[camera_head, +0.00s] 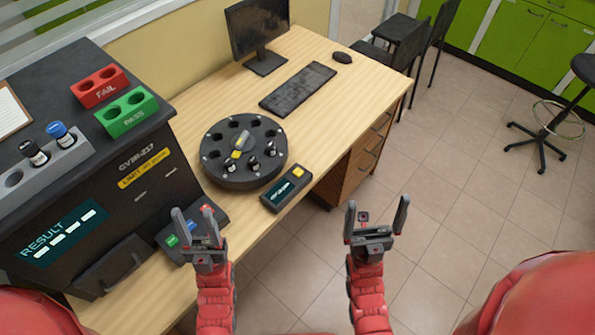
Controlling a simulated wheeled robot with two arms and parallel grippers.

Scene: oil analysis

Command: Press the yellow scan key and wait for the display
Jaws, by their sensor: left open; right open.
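The yellow scan key (298,171) sits on the far right end of a small dark handheld box (274,201) near the desk's front edge. The box's small display (284,188) shows light text too small to read. My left gripper (198,217) is open and empty, left of the box, in front of the panel with coloured buttons. My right gripper (377,212) is open and empty, to the right of the box, over the floor beyond the desk edge. Neither gripper touches the key.
A round black carousel (216,171) with vials stands behind the box. The large dark analyser (105,195) at left shows "RESULT" with dashes and carries red FAIL (86,98) and green PASS (141,121) racks. A keyboard (298,89) and monitor (258,27) stand further back.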

